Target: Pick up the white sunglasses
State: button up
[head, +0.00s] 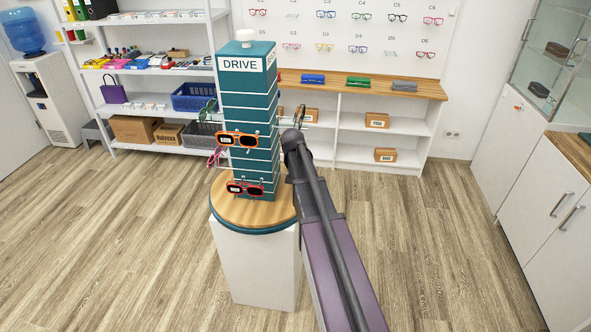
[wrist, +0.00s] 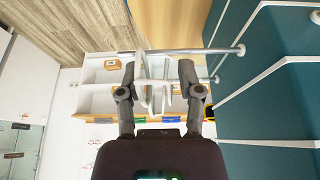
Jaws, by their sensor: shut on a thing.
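In the wrist view, the white sunglasses (wrist: 146,82) show edge-on as pale thin parts between the fingers of my gripper (wrist: 158,88). My gripper is shut on them. They are beside the teal display tower (wrist: 270,75), still at its metal pegs (wrist: 215,50); I cannot tell whether they touch the pegs. In the head view, my arm reaches to the right side of the tower (head: 249,88), marked DRIVE. The fingers and most of the sunglasses are hidden or too small there.
Orange sunglasses (head: 238,140) and red sunglasses (head: 246,189) hang on the tower's front, with pink ones (head: 215,157) and green ones (head: 207,111) at its left. The tower stands on a round wooden top (head: 229,208). Low white shelves (head: 352,153) stand behind. The floor at right is clear.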

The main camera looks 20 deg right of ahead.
jog(key=s+a, duration=1)
jog(key=s, duration=0.5)
jog(key=shift+r, duration=0.1)
